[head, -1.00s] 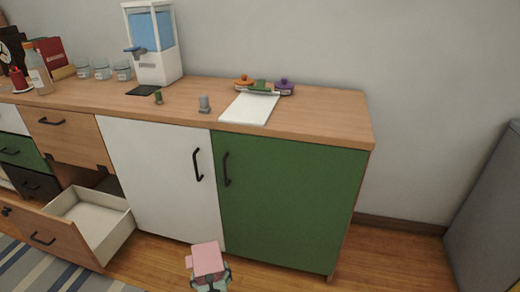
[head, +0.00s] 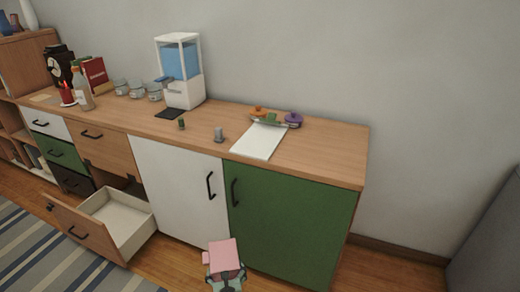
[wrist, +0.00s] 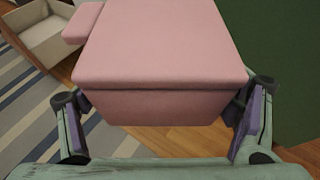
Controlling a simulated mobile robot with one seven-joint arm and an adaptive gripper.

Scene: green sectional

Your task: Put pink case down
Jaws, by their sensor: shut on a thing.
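The pink case (head: 223,254) is at the bottom of the head view, in front of the cabinet's white and green doors. It fills much of the wrist view (wrist: 165,60), with a smaller pink part sticking out on its left. My gripper (head: 226,281) is shut on the case. In the wrist view its two fingers (wrist: 163,125) press on the case's left and right sides. The case is held above the wooden floor, and its far end is out of the wrist view.
A long wooden cabinet (head: 330,168) carries a water dispenser (head: 182,85), glass jars, a white board (head: 259,141) and small items. Its top has bare room at the right end. An open drawer (head: 120,218) juts out at left above a striped rug (head: 60,262).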

